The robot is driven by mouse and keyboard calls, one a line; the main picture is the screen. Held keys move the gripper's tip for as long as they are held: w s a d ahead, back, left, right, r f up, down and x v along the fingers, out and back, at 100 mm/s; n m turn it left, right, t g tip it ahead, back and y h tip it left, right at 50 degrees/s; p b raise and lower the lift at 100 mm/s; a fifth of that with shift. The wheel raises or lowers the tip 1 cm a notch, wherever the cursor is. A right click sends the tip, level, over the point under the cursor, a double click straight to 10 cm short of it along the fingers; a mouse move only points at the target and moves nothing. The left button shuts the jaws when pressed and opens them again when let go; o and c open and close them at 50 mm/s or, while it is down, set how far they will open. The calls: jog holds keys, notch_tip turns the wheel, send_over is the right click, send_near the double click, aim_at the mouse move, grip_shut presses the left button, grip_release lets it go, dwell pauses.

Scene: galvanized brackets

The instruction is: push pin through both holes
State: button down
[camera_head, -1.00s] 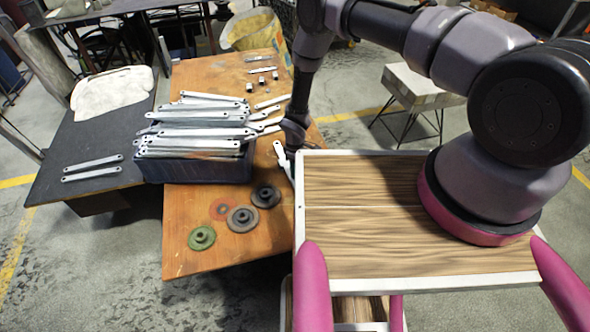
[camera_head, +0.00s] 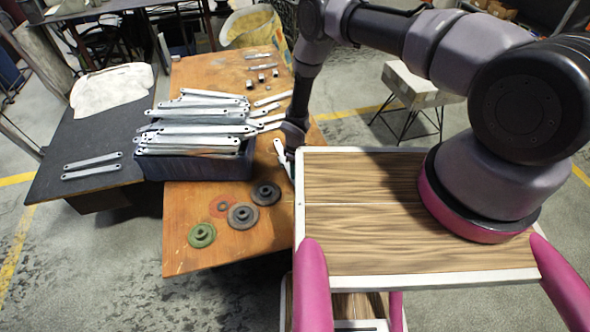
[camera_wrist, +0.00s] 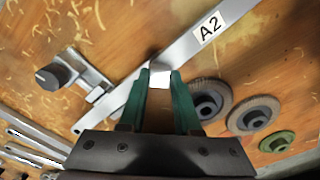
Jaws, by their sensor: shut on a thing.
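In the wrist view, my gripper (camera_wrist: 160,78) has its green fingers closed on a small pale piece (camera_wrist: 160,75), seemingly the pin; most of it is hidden. The fingertips are over a long galvanized bracket (camera_wrist: 188,48) marked A2, which runs diagonally across the wooden table. I cannot tell whether the pale piece touches the bracket or is in a hole. In the head view, one bracket end (camera_head: 280,147) shows beside my arm; my fingertips are hidden there.
A dark-knobbed clamp (camera_wrist: 65,76) sits left of the fingers. Grey discs (camera_wrist: 208,100) and a green disc (camera_wrist: 277,141) lie to the right. A dark bin (camera_head: 195,168) heaped with brackets (camera_head: 200,125) stands on the wooden table (camera_head: 190,258). Small parts (camera_head: 262,77) lie behind.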

jog(key=shift+f, duration=0.55)
jog(key=c, duration=0.5)
grip_release()
jog(key=shift+r, duration=0.1)
notch_tip(320, 180, up, 11)
jog(key=shift+f, duration=0.15)
dwell(0.3)
